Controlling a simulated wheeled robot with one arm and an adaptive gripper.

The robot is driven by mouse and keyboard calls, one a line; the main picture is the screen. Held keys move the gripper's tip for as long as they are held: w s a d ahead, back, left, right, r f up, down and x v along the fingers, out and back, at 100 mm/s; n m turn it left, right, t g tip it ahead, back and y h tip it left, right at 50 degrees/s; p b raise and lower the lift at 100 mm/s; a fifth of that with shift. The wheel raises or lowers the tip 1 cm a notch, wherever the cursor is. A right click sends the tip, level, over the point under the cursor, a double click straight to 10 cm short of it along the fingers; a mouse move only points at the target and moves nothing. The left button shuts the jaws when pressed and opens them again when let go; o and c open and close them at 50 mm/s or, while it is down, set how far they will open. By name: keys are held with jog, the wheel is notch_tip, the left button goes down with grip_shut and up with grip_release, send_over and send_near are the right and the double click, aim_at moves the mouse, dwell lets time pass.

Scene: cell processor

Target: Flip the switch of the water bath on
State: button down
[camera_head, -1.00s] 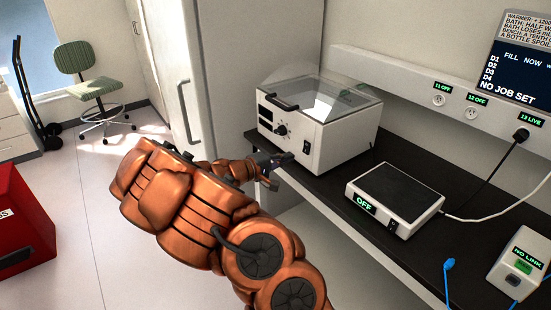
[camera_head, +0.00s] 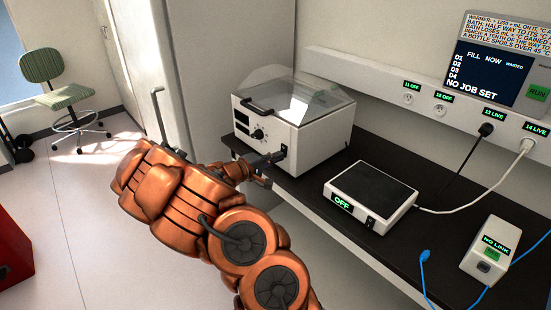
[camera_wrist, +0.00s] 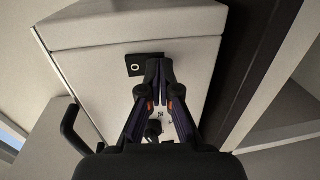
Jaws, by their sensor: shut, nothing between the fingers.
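The water bath (camera_head: 315,140) is a white box with a clear lid, standing at the left end of the black bench. Its front has dark displays, a round knob (camera_head: 257,134) and a black rocker switch (camera_head: 284,151) near the right edge. In the wrist view the switch (camera_wrist: 135,67) shows a white circle mark, and its other part is hidden behind the fingers. My gripper (camera_head: 276,157) is shut and empty, with its fingertips (camera_wrist: 158,64) at the switch. I cannot tell whether they touch it.
A scale (camera_head: 372,193) reading OFF sits right of the bath. Wall sockets (camera_head: 408,99) above the bench read 11 and 12 OFF, 13 and 14 LIVE. A NO LINK box (camera_head: 491,250) and blue cable lie at the right. A tall white cabinet (camera_head: 150,65) stands left of the bath.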

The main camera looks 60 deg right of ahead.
jog(key=b, duration=0.2)
jog(key=shift+s+d+f+h+b, duration=0.1)
jog(key=shift+d+f+h+b, duration=0.2)
jog(key=shift+f+b, duration=0.1)
jog(key=shift+a+r+p, duration=0.1)
jog(key=shift+r+p, duration=0.2)
jog(key=shift+p, duration=0.05)
jog(key=f+b+v, duration=0.2)
jog(key=b+v, duration=0.3)
jog(key=v, duration=0.8)
jog(key=shift+a+f, duration=0.3)
jog(key=shift+a, duration=0.15)
